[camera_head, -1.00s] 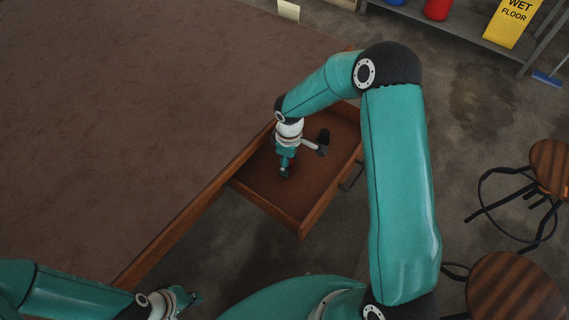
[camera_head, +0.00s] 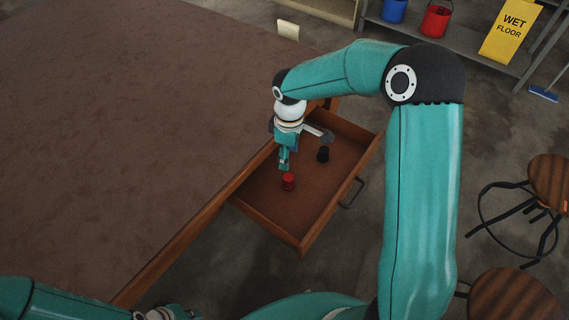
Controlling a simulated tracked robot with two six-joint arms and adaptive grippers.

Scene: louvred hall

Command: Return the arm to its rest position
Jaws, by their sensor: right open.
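My right arm reaches over an open wooden drawer (camera_head: 258,203) that sticks out from the brown-topped table. My right gripper (camera_head: 284,165) points down above the drawer's left part. It is open, and nothing shows between its fingers. A small red object (camera_head: 289,181) stands on the drawer floor just below the fingertips, apart from them as far as I can see.
The drawer handle (camera_head: 351,193) juts out to the right. Two stools (camera_head: 549,180) stand at right. A shelf holds buckets (camera_head: 436,20) and a yellow sign (camera_head: 510,30).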

